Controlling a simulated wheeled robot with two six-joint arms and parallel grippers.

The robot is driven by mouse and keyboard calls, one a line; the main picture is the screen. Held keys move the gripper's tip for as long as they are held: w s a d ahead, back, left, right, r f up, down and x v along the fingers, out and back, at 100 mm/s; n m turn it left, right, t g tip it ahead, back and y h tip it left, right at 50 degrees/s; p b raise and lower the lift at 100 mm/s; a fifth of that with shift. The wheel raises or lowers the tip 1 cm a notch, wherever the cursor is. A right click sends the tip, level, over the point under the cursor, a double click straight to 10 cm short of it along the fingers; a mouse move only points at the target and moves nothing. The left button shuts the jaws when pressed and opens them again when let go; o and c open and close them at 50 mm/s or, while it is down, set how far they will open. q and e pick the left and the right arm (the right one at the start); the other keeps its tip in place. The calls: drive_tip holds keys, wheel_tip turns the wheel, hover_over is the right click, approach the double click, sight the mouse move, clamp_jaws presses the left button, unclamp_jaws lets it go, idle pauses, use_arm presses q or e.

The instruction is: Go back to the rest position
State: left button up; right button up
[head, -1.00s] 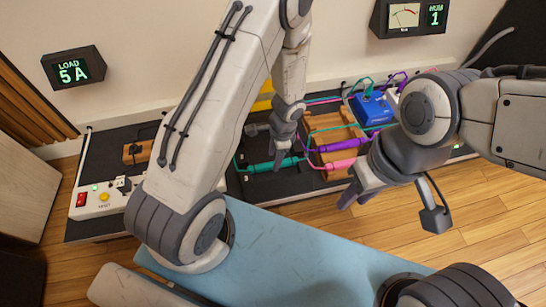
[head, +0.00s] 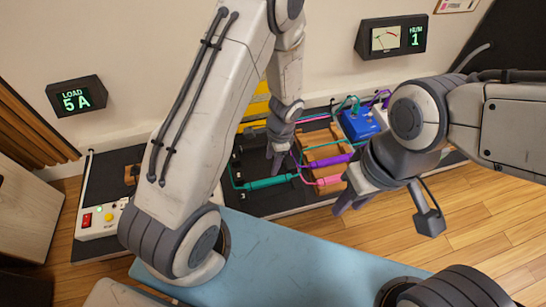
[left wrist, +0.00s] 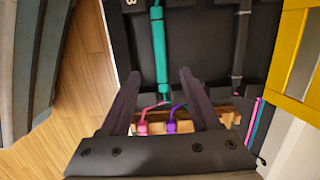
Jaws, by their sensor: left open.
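My left gripper (head: 279,163) hangs over the black board in the head view, just above the teal plug (head: 270,182). It also shows in the left wrist view (left wrist: 157,75), where its two dark fingers are spread apart with nothing between them. The teal plug (left wrist: 160,60) lies beyond them there, and pink and purple plug ends show nearer. My right gripper (head: 348,198) points down to the left at the board's front right side in the head view. Its fingers overlap, so its opening is unclear, and no held thing is visible.
The black board (head: 105,170) carries a wooden block (head: 325,140), purple (head: 335,161) and pink (head: 330,181) plugs, a blue box (head: 361,126) and several cables. A light-blue surface (head: 290,260) lies in front. Displays reading LOAD 5 A (head: 76,96) and HUM 1 (head: 391,37) are on the wall.

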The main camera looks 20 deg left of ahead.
use_arm(q)
drive_tip(key=s+d+r+n+t+p, duration=0.1)
drive_tip(key=s+d+r+p, duration=0.15)
drive_tip(key=r, duration=0.65)
drive_tip(key=s+d+r+n+p, duration=0.15)
drive_tip(key=d+r, duration=0.25)
drive_tip(key=r, duration=0.5)
drive_tip(key=s+d+r+n+h+p, duration=0.1)
drive_tip(key=s+d+r+p, duration=0.15)
drive_tip(key=s+r, duration=0.5)
drive_tip(key=s+d+r+h+p, duration=0.1)
drive_tip(key=s+d+r+p, duration=0.15)
drive_tip(key=s+r, duration=0.55)
wheel_tip(320, 180, up, 39)
drive_tip(key=p, duration=3.8)
drive_tip(key=shift+w+a, duration=0.3)
drive_tip(key=shift+a, duration=0.15)
drive_tip(key=shift+n, duration=0.25)
